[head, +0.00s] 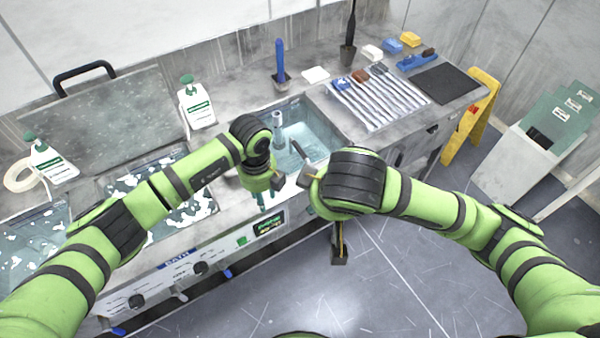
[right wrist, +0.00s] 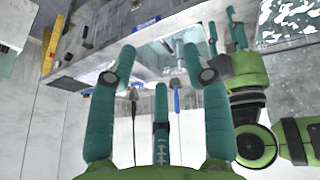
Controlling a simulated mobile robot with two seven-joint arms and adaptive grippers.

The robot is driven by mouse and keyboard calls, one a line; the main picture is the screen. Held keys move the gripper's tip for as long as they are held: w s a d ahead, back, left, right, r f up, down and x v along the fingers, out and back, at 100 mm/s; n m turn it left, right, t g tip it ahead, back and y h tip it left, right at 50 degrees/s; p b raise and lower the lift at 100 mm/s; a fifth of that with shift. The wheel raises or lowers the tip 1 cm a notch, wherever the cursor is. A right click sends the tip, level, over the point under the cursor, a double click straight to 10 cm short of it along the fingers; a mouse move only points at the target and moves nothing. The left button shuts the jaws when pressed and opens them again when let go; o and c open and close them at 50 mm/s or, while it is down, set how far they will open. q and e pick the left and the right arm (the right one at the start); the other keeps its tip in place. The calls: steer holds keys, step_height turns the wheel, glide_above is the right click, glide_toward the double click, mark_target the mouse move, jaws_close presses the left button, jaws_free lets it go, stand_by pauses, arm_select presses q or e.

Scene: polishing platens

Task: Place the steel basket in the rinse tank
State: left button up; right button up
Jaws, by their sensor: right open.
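I cannot make out a steel basket in either view. The tank with clear water (head: 313,137), which I take for the rinse tank, is at the counter's middle right in the head view, partly behind my arms. My left gripper (head: 262,193) points down at its near left edge. Its fingers are mostly hidden by the wrist; some teal fingers show in the right wrist view (right wrist: 222,38). My right gripper (right wrist: 160,62) has its teal fingers spread and empty in the right wrist view.
A foamy bath (head: 190,205) lies left of the clear tank. White bottles (head: 197,105) stand behind it. A blue-handled brush (head: 280,62) stands behind the clear tank. A rack of metal tools (head: 378,97) lies to its right. A yellow sign (head: 470,118) and open floor are at the right.

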steer(key=shift+s+d, duration=0.1)
steer(key=shift+s, duration=1.55)
